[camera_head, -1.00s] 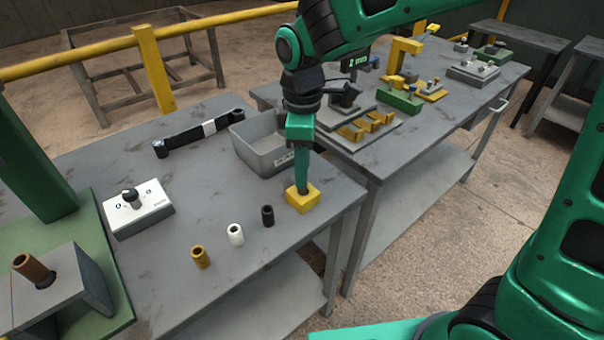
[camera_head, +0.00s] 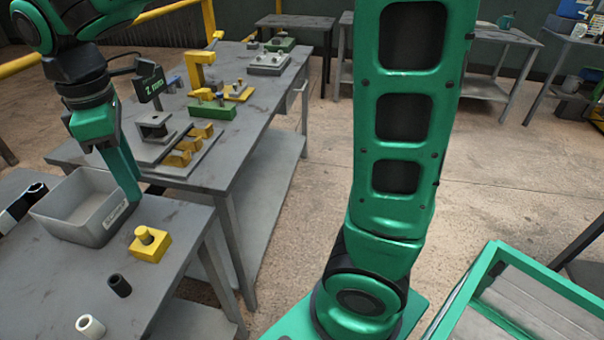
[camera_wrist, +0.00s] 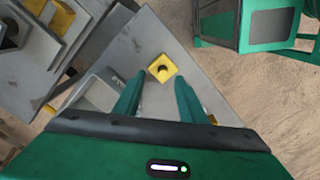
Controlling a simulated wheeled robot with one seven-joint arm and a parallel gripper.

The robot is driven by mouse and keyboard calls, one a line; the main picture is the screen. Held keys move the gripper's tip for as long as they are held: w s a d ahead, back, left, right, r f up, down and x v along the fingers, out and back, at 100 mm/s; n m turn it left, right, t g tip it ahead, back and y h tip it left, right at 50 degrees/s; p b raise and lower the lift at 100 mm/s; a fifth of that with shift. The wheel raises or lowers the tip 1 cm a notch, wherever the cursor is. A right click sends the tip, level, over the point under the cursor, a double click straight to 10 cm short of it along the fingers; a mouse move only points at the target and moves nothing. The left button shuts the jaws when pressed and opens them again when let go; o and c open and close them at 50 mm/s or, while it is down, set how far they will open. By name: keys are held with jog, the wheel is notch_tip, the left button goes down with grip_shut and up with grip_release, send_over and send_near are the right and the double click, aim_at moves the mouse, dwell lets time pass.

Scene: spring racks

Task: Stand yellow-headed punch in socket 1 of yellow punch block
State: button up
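My gripper (camera_head: 125,180) is raised over the near bench, close to the grey bin. In the wrist view my gripper (camera_wrist: 160,78) has its fingers well apart with nothing between them. A small yellow block (camera_head: 148,248) with a round yellow peg on top stands at the bench corner, apart from the fingers; it also shows in the wrist view (camera_wrist: 155,74), its middle dark. On the far bench a yellow plate (camera_head: 240,93) carries small pieces beside a green block (camera_head: 212,110) with small upright pieces. I cannot tell which are the yellow-headed punch and socket 1.
A grey bin (camera_head: 112,219), a black sleeve (camera_head: 119,285) and a white sleeve (camera_head: 90,326) are on the near bench. Open floor (camera_head: 300,190) lies right of the benches.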

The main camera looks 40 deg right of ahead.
jog(key=s+d+f+m, duration=0.1)
jog(key=s+d+m, duration=0.25)
jog(key=d, duration=0.45)
jog(key=s+d+f+m, duration=0.15)
jog(key=d+m, duration=0.25)
jog(key=d, duration=0.4)
jog(key=s+d+m, duration=0.3)
jog(key=d+m, duration=0.1)
jog(key=d, duration=0.3)
jog(key=s+d+f+m, duration=0.5)
jog(key=s+d+m, duration=0.4)
jog(key=s, duration=0.4)
jog(key=shift+d, duration=0.25)
jog(key=shift+m, duration=0.25)
jog(key=shift+w+f, duration=0.25)
jog(key=shift+w, duration=0.45)
jog(key=shift+c, duration=0.7)
